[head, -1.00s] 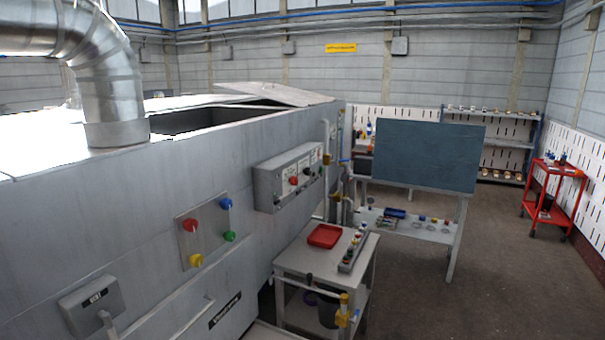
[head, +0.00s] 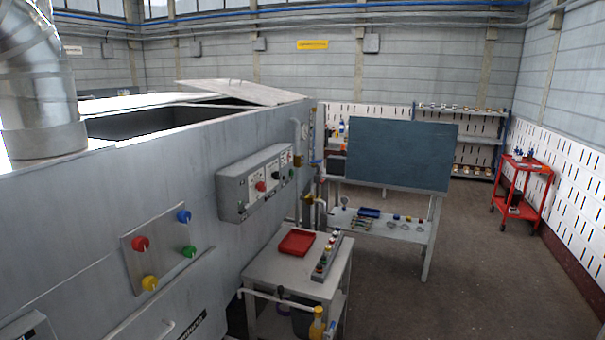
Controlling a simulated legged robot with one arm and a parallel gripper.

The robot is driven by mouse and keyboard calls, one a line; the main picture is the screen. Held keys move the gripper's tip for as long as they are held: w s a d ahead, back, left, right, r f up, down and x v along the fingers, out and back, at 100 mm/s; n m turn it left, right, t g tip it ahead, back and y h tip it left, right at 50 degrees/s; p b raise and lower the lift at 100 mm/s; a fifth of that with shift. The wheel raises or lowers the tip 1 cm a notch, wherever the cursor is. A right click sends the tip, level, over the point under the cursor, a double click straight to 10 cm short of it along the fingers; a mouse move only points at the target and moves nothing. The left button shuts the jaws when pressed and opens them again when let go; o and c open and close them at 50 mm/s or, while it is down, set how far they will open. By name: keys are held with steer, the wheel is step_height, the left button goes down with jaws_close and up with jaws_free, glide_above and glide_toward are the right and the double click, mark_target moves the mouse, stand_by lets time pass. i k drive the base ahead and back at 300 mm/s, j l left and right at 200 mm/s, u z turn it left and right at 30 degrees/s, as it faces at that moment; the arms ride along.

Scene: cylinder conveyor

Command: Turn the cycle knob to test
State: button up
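A grey control box (head: 254,182) is mounted on the side wall of the large grey machine (head: 90,205), near the picture's middle. Its face carries white labelled plates, a red knob (head: 260,186), a dark knob (head: 276,175) and a green button. The labels are too small to read, so I cannot tell which knob is the cycle knob or how it is set. A separate panel (head: 134,270) at the lower left has red, blue, green and yellow knobs. My gripper is not in view.
A metal cart (head: 280,278) with a red tray (head: 297,242) and a row of small fittings stands below the control box. A dark board (head: 400,155) stands behind it. A red trolley (head: 522,190) is at the right. The floor (head: 440,295) at right is clear.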

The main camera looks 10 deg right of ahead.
mark_target(277, 175)
steer(key=i+l+z, duration=0.2)
steer(key=i, duration=0.25)
steer(key=i+l+z, duration=0.25)
steer(key=i, duration=0.2)
steer(key=i+z, duration=0.2)
steer(key=i, duration=0.25)
steer(key=i+l+u, duration=0.15)
steer(key=i+u, duration=0.25)
steer(key=i+l+u, duration=0.75)
steer(key=i+j, duration=0.05)
